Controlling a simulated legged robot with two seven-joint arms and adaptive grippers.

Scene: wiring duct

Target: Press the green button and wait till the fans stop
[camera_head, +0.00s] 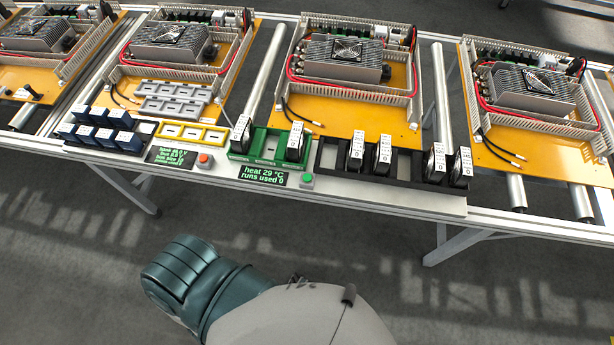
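The green button (307,178) sits on a small grey box on the front edge of the bench. Left of it, a black display (263,176) reads "heat 29 °C, runs used 0" in green. Behind the display, a green tray (267,147) holds two upright dark units with white labels, the left one (240,134) and the right one (295,142); they look like small fans. A round fan (347,50) is set in the grey heatsink of the board behind. I cannot tell whether any fan is spinning.
A black tray (402,178) with several labelled units stands right of the green button. Yellow (205,137) and grey trays and several blue blocks (104,137) lie left. The space before the bench is partly filled by my body.

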